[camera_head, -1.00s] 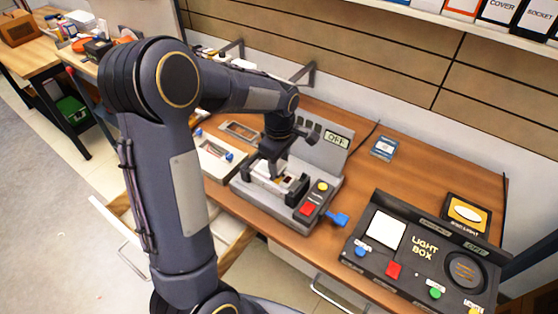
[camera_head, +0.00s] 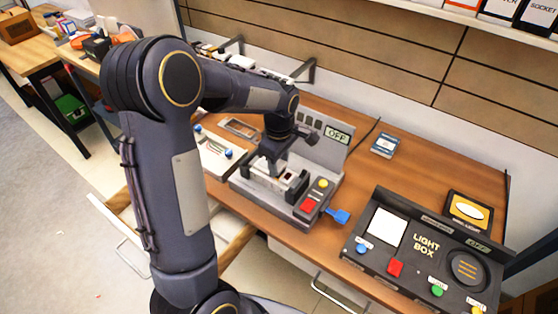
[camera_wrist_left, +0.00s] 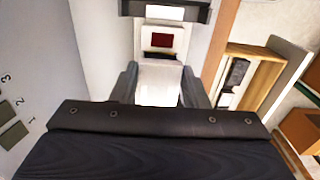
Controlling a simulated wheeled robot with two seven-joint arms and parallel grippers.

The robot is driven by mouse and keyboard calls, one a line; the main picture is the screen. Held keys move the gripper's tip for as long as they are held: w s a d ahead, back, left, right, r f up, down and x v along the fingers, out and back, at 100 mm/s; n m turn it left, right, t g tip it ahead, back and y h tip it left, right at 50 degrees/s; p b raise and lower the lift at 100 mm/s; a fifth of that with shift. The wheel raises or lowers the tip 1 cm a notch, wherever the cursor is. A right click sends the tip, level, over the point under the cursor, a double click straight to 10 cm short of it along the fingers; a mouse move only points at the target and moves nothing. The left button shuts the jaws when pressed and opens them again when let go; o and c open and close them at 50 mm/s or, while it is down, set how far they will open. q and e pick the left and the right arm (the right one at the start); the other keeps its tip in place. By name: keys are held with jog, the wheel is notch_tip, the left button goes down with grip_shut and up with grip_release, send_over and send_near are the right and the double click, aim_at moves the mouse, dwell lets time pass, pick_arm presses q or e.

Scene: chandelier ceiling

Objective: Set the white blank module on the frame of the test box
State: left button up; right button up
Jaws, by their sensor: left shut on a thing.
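The grey test box (camera_head: 328,165), with an upright back panel reading OFF, stands on the wooden bench. My left gripper (camera_head: 274,168) is over its bed, pointing down. In the left wrist view the gripper (camera_wrist_left: 158,88) is shut on the white blank module (camera_wrist_left: 158,72), a white block with a dark red patch near its far end. In the head view the module (camera_head: 268,180) shows as a pale piece low at the frame of the test box. Whether it touches the frame cannot be told. My right gripper is not in view.
A light box (camera_head: 420,252) with buttons stands to the right of the test box. A blue lever (camera_head: 340,216) sticks out from the test box's right side. A pale panel device (camera_head: 215,155) lies to the left. A small card (camera_head: 385,145) lies behind on clear bench.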

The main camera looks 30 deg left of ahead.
pick_arm(q)
jog(key=shift+f, duration=0.15)
jog(key=shift+f+b, duration=0.45)
jog(key=shift+f, duration=0.1)
dwell(0.6)
jog(key=o, duration=1)
jog(key=shift+o, duration=0.2)
jog(key=shift+r+p, duration=2.4)
jog(key=shift+r, duration=0.65)
